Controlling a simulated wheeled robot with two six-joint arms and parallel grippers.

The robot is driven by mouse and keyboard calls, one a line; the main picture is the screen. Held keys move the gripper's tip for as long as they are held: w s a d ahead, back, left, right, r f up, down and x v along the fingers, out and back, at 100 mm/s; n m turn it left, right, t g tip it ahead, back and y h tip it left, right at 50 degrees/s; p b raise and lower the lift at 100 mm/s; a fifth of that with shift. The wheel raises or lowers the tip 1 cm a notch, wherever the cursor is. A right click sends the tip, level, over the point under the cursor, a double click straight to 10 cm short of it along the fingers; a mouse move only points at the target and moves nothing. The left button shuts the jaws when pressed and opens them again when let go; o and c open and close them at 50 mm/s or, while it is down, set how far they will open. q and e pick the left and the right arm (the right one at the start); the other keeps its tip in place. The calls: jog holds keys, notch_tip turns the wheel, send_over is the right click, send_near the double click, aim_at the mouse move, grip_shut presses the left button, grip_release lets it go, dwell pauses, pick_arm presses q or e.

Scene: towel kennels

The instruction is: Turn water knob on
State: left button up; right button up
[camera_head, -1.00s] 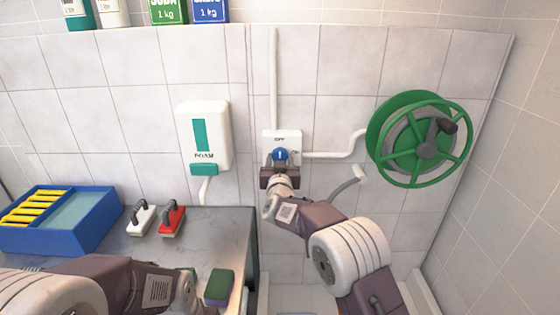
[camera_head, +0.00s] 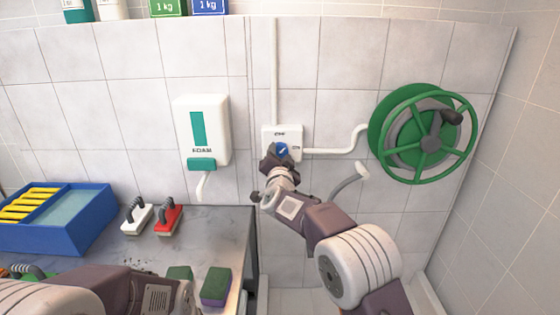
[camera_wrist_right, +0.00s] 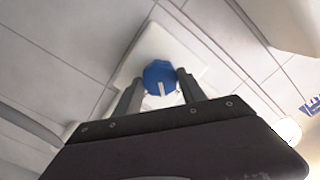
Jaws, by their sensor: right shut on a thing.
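The blue water knob (camera_head: 282,149) sits on a white wall plate (camera_head: 268,133) with small lettering, joined to white pipes. My right gripper (camera_head: 276,156) is shut on the knob, and its wrist is tilted. In the right wrist view the blue knob (camera_wrist_right: 159,76) with its white pointer mark lies between the two dark fingers of my right gripper (camera_wrist_right: 157,88). My left arm enters at the bottom left of the head view; its fingertips are not in view.
A green hose reel (camera_head: 424,134) is on the wall at right, a foam dispenser (camera_head: 202,133) at left. The counter (camera_head: 110,238) holds a blue tray (camera_head: 97,221), a white brush (camera_head: 137,219), a red brush (camera_head: 168,220) and sponges (camera_head: 216,286).

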jog(key=m+b, duration=0.3)
jog(key=m, duration=0.2)
jog(key=shift+f, duration=0.15)
jog(key=shift+m+b, duration=0.85)
jog(key=shift+m, duration=1.55)
jog(key=o, duration=1.4)
jog(key=shift+s, duration=0.1)
jog(key=s+b, duration=0.2)
jog(key=s, duration=0.6)
jog(key=shift+s+b, duration=0.35)
jog(key=shift+s, duration=0.05)
